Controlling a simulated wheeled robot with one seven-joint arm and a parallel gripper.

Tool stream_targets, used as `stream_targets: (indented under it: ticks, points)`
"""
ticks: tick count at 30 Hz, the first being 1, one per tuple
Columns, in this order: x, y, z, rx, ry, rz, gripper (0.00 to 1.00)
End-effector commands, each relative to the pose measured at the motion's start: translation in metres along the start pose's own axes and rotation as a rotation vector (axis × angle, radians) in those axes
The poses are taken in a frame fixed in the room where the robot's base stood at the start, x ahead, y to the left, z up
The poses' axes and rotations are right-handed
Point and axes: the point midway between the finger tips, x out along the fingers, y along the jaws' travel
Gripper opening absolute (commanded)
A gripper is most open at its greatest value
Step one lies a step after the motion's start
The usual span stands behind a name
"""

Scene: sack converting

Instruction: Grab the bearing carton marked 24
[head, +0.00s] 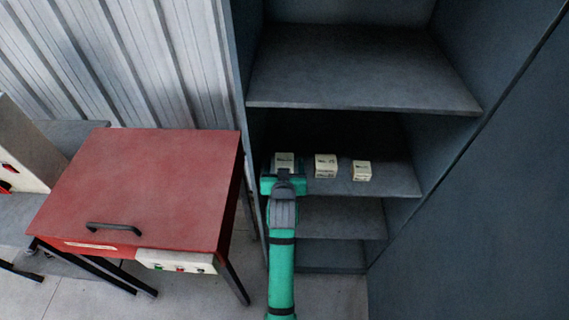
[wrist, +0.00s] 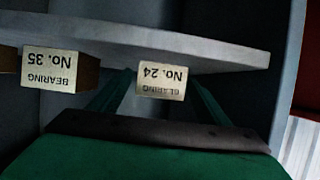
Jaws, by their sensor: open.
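The bearing carton marked 24 (wrist: 162,79) is a small cream box. Its label reads "BEARING No. 24" upside down in the wrist view. In the head view this carton (head: 284,158) is the leftmost of three on a shelf, partly hidden by my gripper. My gripper (head: 284,171) is at the shelf's front edge, open. In the wrist view its two green fingers (wrist: 161,88) reach along either side of the carton, with gaps showing beside its face. How deep the carton sits between them is hard to tell.
A carton marked No. 35 (wrist: 50,71) stands beside it; in the head view it is the middle carton (head: 326,166). A third carton (head: 362,171) stands further right. The dark cabinet's upper shelf (head: 360,75) is empty. A red-topped machine (head: 140,185) stands left.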

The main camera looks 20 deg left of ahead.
Motion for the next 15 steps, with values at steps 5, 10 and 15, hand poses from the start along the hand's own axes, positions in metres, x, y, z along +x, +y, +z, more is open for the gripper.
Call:
stream_targets:
  ticks: [5,10,15]
  points:
    - [0.0105,-0.0008,0.0001,0.0,0.0,-0.001,0.7]
    - [0.0103,0.0033,0.0003,0.002,0.0,0.004,0.7]
    - [0.0101,0.0055,0.0004,0.003,0.0,0.007,0.34]
